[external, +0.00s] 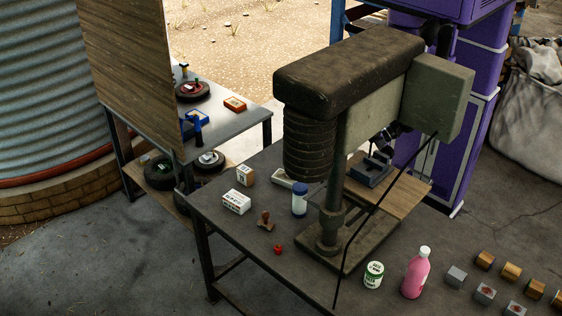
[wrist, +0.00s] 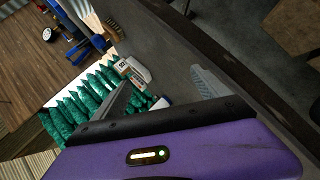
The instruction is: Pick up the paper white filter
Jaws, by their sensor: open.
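I cannot tell for sure which object is the paper white filter. A white box with dark print (external: 236,202) sits on the near workbench, left of the drill press, and is the likeliest match. In the wrist view a white item with dark marks (wrist: 132,71) lies beyond my left finger, beside green ridged shapes; I cannot tell if it is the same box. My gripper (wrist: 160,77) is open, with nothing between its fingers. In the external view dark parts of my arm show behind the drill press, well right of the white box.
The large drill press (external: 332,228) stands mid-bench. Around it are a blue-capped bottle (external: 299,203), a wooden stamp (external: 265,221), a small red item (external: 277,249), a green-white can (external: 373,275), a pink bottle (external: 415,274) and several small blocks. A second table (external: 240,124) stands behind.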

